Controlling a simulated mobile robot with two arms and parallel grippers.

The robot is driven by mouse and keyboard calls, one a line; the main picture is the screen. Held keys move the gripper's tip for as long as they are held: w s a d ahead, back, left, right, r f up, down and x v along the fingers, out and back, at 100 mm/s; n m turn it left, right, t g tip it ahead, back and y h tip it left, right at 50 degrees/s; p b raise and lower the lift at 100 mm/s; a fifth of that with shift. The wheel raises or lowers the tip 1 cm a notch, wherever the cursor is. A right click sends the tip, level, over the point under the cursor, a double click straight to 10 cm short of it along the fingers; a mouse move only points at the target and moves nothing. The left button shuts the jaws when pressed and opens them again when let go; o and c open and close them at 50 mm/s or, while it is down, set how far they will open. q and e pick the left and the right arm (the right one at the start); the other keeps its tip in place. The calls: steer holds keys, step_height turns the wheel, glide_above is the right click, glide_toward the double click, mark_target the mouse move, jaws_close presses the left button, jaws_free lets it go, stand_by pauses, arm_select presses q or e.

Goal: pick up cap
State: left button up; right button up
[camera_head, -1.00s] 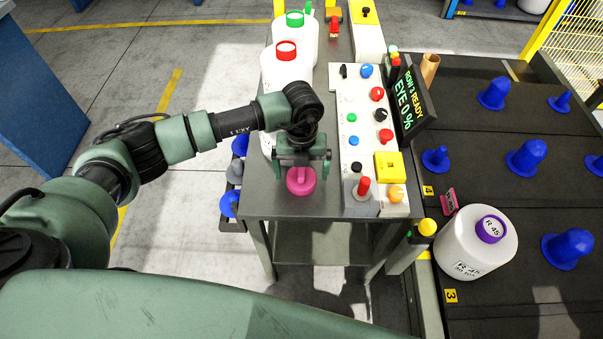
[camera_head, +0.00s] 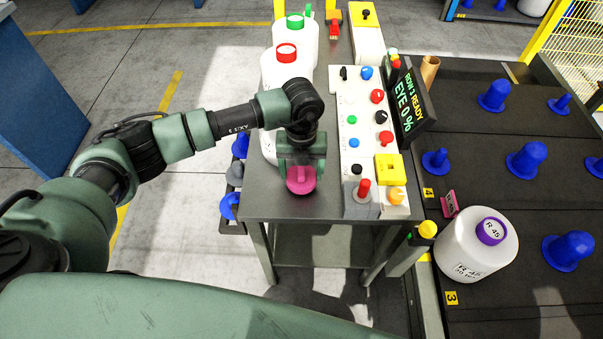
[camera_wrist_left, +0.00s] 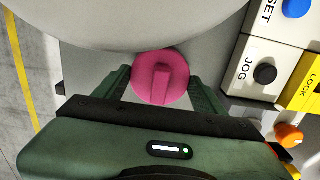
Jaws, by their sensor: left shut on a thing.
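The magenta cap (camera_head: 300,180) is at the front end of the grey table, to the left of the control panel. It is round with a raised bar across its top, as the left wrist view shows (camera_wrist_left: 161,77). My left gripper (camera_head: 300,174) is over the cap from above and shut on it, one finger on each side. I cannot tell whether the cap touches the table top. My right gripper is not in view.
White bobbins with a red cap (camera_head: 286,53) and a green cap (camera_head: 295,20) stand close behind the gripper. The control panel (camera_head: 367,140) with buttons is just right.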

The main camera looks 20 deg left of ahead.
mark_target(302, 169)
arm_select(q)
step_height(302, 169, up, 18)
steer(key=b, duration=0.2)
steer(key=shift+r, duration=0.25)
steer(key=shift+f, duration=0.1)
